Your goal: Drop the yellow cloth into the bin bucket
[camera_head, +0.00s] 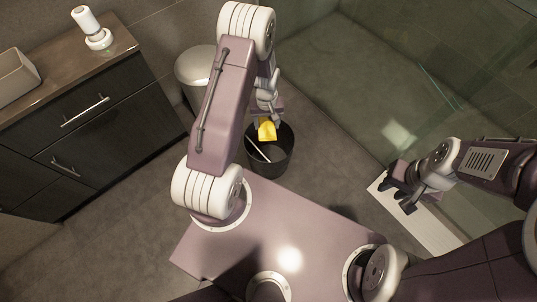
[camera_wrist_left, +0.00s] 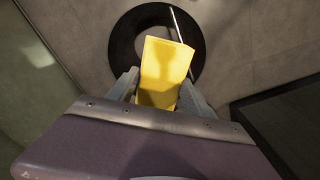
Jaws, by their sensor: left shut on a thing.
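The yellow cloth (camera_head: 267,131) is held by my left gripper (camera_head: 266,119), which is shut on it. In the head view the cloth hangs over the open top of the dark bin bucket (camera_head: 273,169). In the left wrist view the cloth (camera_wrist_left: 162,72) stands out from between the two fingers (camera_wrist_left: 157,92), in front of the bucket's dark round rim (camera_wrist_left: 126,40). The height of the cloth above the rim is hard to tell. My right gripper (camera_head: 398,194) is off to the right, with its fingers apart and nothing visible between them.
A thin white stick (camera_head: 258,149) leans in the bucket. A silver bin (camera_head: 193,66) stands behind to the left. A dark vanity cabinet (camera_head: 95,130) fills the left side. A glass shower wall (camera_head: 420,80) and a white ledge (camera_head: 430,230) are on the right.

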